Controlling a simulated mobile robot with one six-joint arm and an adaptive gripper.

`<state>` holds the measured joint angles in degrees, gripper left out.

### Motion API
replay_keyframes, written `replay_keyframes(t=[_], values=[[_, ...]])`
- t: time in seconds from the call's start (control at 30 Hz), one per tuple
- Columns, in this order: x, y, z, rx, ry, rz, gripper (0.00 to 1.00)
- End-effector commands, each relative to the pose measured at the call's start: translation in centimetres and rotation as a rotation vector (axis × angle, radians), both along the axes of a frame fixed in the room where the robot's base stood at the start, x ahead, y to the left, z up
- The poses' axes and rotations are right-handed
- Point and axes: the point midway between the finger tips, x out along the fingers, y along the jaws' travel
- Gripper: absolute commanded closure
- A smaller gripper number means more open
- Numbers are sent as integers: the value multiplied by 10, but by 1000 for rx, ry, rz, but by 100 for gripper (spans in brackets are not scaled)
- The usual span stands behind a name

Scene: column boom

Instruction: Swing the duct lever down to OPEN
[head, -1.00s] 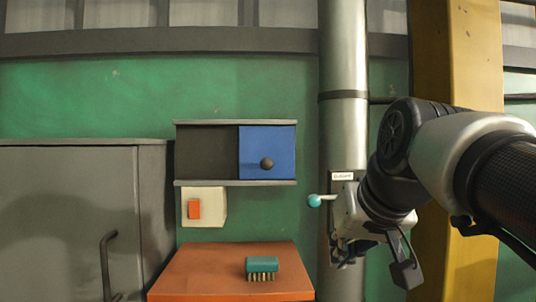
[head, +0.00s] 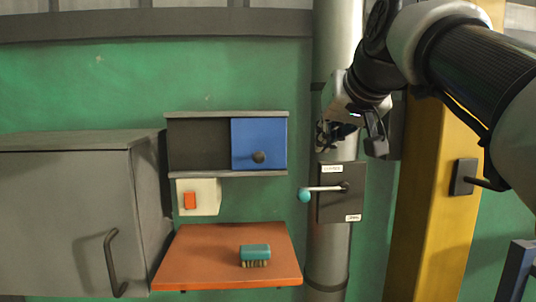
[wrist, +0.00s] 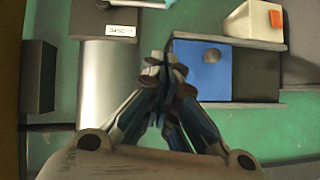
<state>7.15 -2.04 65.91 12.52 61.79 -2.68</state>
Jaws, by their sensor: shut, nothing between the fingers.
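The duct lever (head: 325,188) is a light metal rod with a teal ball knob (head: 304,195) at its left end. It points left, roughly level, from a pivot on a dark plate (head: 341,205) fixed to the grey duct (head: 328,265). The plate has one small label near its top left and one at its bottom right, too small to read surely. My gripper (head: 326,146) is shut and empty, just above the plate and apart from the lever.
A shelf with a blue sliding panel (head: 268,137) and a cream box with an orange switch (head: 190,201) are left of the duct. An orange table (head: 205,258) holds a teal brush (head: 255,252). A grey cabinet (head: 65,210) stands left, a yellow column (head: 440,215) right.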

Motion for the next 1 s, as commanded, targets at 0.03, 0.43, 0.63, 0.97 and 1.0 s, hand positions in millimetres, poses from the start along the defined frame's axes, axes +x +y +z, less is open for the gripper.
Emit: replay_keyframes(t=[0.03, 0.43, 0.63, 0.97, 1.0], values=[[6, 1, -5, 1, 4, 1, 100], [75, 9, -51, 1, 4, 1, 100], [65, 12, -76, 0, 1, 0, 100], [61, 14, -88, 0, -1, 0, 100], [61, 14, -88, 0, -1, 0, 100]])
